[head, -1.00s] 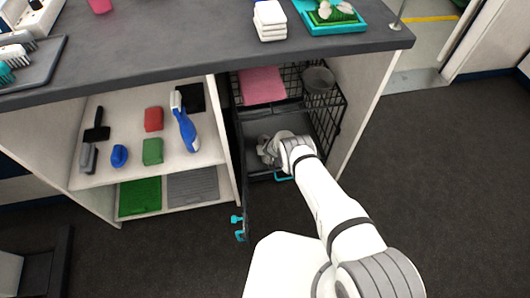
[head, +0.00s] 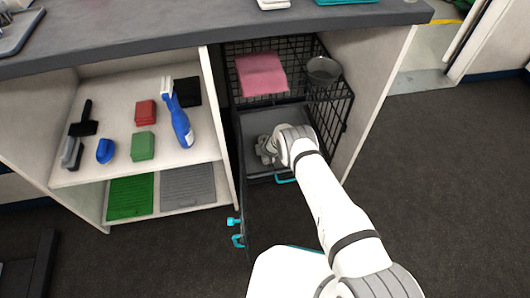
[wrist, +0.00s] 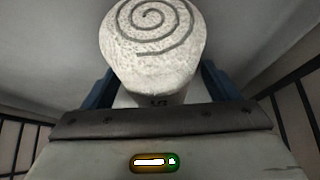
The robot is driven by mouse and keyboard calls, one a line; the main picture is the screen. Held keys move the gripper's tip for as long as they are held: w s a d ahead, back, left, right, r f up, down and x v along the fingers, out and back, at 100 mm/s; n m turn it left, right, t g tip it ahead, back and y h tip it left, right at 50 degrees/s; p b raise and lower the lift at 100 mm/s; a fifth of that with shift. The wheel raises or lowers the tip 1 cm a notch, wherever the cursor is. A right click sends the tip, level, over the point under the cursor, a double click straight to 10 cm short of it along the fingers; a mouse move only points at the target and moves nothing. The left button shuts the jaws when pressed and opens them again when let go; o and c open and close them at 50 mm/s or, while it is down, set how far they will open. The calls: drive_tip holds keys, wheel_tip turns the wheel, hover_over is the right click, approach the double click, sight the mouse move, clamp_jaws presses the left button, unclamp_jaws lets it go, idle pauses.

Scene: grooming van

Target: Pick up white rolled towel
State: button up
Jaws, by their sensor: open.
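The white rolled towel (wrist: 152,40) shows close up in the wrist view, its spiral end facing the camera at the top middle. My gripper (wrist: 158,92) has a blue finger on either side of the towel, so the towel lies between the open jaws. I cannot tell whether the fingers touch it. In the head view, my gripper (head: 265,150) is inside the lower part of the black wire crate (head: 345,105), above its grey floor. The towel cannot be made out there, hidden by my gripper and wrist.
A pink cloth (head: 262,73) and a grey bowl (head: 322,70) are at the crate's upper back. The open crate door (head: 243,200) stands left of my arm. Shelves left hold a blue spray bottle (head: 181,122), a red block (head: 145,112) and a green block (head: 143,146).

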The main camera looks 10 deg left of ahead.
drive_tip(key=shift+c, duration=0.3)
drive_tip(key=c, duration=1.1)
drive_tip(key=shift+o, duration=0.2)
drive_tip(key=shift+r, duration=0.15)
